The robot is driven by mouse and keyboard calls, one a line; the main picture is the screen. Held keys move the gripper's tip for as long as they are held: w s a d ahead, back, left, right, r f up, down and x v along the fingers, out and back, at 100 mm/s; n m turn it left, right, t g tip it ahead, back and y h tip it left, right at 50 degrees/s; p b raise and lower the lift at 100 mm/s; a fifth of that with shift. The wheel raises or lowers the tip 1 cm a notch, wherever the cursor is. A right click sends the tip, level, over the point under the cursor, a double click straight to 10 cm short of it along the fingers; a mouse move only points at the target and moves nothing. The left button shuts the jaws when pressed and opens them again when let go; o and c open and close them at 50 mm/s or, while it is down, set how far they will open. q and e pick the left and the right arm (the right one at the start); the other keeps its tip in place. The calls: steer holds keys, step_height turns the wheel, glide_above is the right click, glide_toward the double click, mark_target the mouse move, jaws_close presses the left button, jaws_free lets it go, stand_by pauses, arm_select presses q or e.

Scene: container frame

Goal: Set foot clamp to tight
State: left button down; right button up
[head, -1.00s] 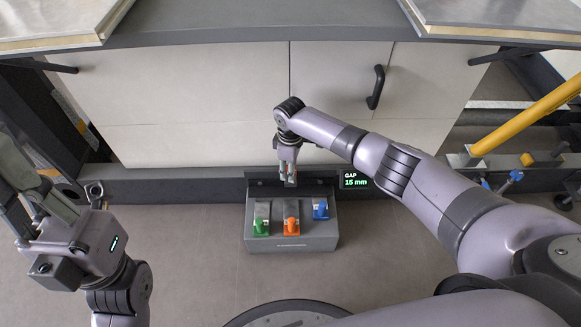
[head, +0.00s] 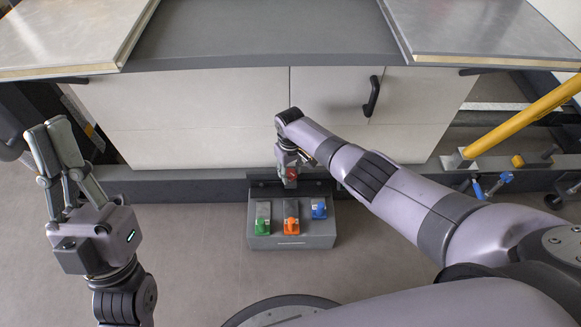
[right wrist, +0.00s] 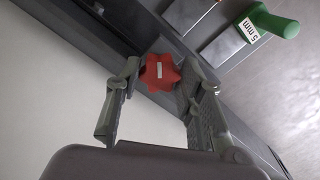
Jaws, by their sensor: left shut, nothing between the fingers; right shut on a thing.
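A red star-shaped knob (head: 292,174) with a pale mark sits at the back of a low grey block (head: 290,242) on the floor. My right gripper (head: 287,162) is shut on the knob. In the right wrist view the red knob (right wrist: 158,72) shows between the fingertips of my right gripper (right wrist: 161,80). The block carries a green lever (head: 262,225), an orange lever (head: 291,225) and a blue lever (head: 319,210). The green lever has a "5 mm" label in the right wrist view. No tight marking is readable. My left gripper (head: 50,130) is shut and empty, raised at the left.
Pale cabinet fronts (head: 200,110) with a black handle (head: 371,97) stand behind the block, below a grey counter (head: 270,40). A yellow bar (head: 525,112) slants at the right. The floor left of the block is clear.

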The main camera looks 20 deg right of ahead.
steer(key=m+p, duration=0.1)
steer(key=m, duration=0.4)
steer(key=shift+a+m, duration=0.1)
steer(key=shift+m, duration=1.1)
steer(key=m, duration=0.2)
steer(key=shift+m+p, duration=0.3)
steer(key=shift+p, duration=0.05)
steer(key=m, duration=0.2)
steer(key=shift+m, duration=0.4)
steer(key=m, duration=0.3)
steer(key=shift+m, duration=0.3)
steer(key=m, duration=0.4)
steer(key=shift+w, duration=0.1)
arm_select(q)
steer(key=w+d+f+g+y, duration=0.1)
steer(key=w+f+g+y, duration=0.1)
steer(key=w+f+g, duration=0.4)
steer(key=shift+w+f, duration=0.2)
steer(key=shift+w, duration=0.65)
arm_select(e)
steer(key=shift+m, duration=1.8)
